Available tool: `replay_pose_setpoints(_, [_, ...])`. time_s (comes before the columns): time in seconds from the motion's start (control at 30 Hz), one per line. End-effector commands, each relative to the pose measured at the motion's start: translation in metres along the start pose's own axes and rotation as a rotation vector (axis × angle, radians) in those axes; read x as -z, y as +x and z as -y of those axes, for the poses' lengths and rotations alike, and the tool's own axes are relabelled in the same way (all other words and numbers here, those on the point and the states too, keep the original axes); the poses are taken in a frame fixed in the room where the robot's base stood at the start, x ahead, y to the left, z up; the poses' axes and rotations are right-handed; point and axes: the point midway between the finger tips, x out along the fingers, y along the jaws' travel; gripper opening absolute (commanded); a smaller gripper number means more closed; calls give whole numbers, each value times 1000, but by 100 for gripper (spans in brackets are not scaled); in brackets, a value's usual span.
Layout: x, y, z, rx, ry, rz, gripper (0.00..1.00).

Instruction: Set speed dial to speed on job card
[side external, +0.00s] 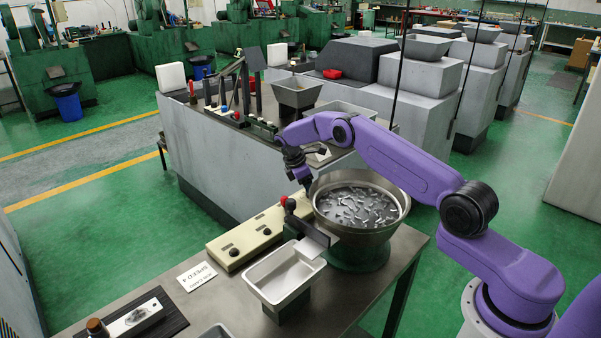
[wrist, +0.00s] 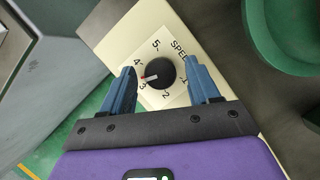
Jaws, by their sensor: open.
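The speed dial (wrist: 160,73) is a round black knob on a white plate marked SPEED with numbers 1 to 5. Its pale pointer with a red tip points between 3 and 4. My gripper (wrist: 159,66) is open, with one blue finger on each side of the knob. I cannot tell whether the fingers touch it. The white job card (side external: 196,276) lies on the bench, upside down in the side view, reading SPEED 4.
A round metal bowl of small parts (side external: 358,205) stands right beside the control box. The box carries other black knobs (side external: 234,252). A black mat (side external: 140,318) lies at front left.

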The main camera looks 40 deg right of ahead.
Motion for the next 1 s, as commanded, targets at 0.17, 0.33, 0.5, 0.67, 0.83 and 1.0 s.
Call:
replay_pose_setpoints(0.17, [-1,0,1,-55,-136,0,61])
replay_pose_setpoints(0.33, [-1,0,2,-120,-293,0,61])
replay_pose_setpoints(0.5, [-2,0,3,-191,-464,0,61])
replay_pose_setpoints(0.67, [-3,1,4,-250,-608,0,61])
replay_pose_setpoints(0.83, [-3,1,5,-310,-749,-1,61])
replay_pose_setpoints(1.0, [-3,-15,9,-344,-823,-1,61])
